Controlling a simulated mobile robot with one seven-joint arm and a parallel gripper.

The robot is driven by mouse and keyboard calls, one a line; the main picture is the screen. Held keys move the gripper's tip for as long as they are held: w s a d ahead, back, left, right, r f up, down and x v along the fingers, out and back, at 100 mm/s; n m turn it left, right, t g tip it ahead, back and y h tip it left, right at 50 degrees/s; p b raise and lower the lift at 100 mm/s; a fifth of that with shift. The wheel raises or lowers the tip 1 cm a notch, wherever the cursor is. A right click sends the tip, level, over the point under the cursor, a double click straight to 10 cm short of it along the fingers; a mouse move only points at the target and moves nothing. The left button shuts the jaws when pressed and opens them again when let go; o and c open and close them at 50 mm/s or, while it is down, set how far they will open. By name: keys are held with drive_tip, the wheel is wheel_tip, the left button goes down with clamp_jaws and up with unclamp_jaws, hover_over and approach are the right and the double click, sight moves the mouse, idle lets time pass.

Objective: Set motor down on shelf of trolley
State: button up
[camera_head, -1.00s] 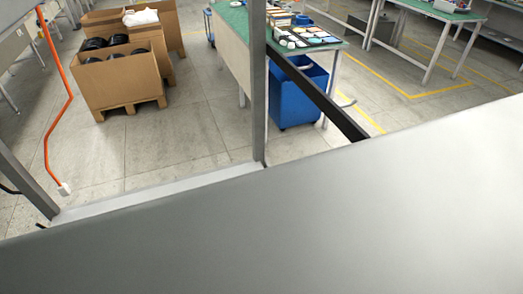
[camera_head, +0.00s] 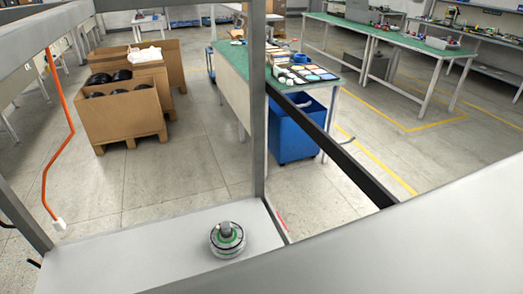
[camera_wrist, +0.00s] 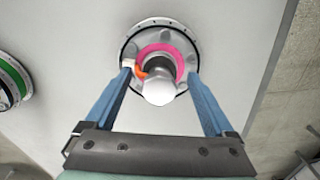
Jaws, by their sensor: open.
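In the wrist view, a round silver motor (camera_wrist: 160,29) with a pink ring, an orange piece and a protruding shaft rests on a pale flat shelf (camera_wrist: 80,30). My gripper (camera_wrist: 159,76) is open, with its blue fingers either side of the shaft. I cannot tell whether a finger touches the motor. Another motor (camera_wrist: 14,82) with a green ring is cut off at the left edge. In the head view, a motor with a green ring (camera_head: 228,239) sits on the trolley's grey shelf (camera_head: 160,250). The pink-ringed motor and my gripper are not visible there.
Trolley posts (camera_head: 257,110) and a dark bar (camera_head: 335,150) frame the shelf. An orange cable (camera_head: 66,130) hangs at left. Cardboard boxes (camera_head: 120,115) with black parts, a blue bin (camera_head: 295,130) and a green-topped bench (camera_head: 235,55) stand beyond. The shelf left of the green-ringed motor is clear.

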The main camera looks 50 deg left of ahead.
wheel_tip(320, 180, up, 11)
drive_tip(key=shift+p, duration=0.75)
drive_tip(key=shift+r, duration=0.65)
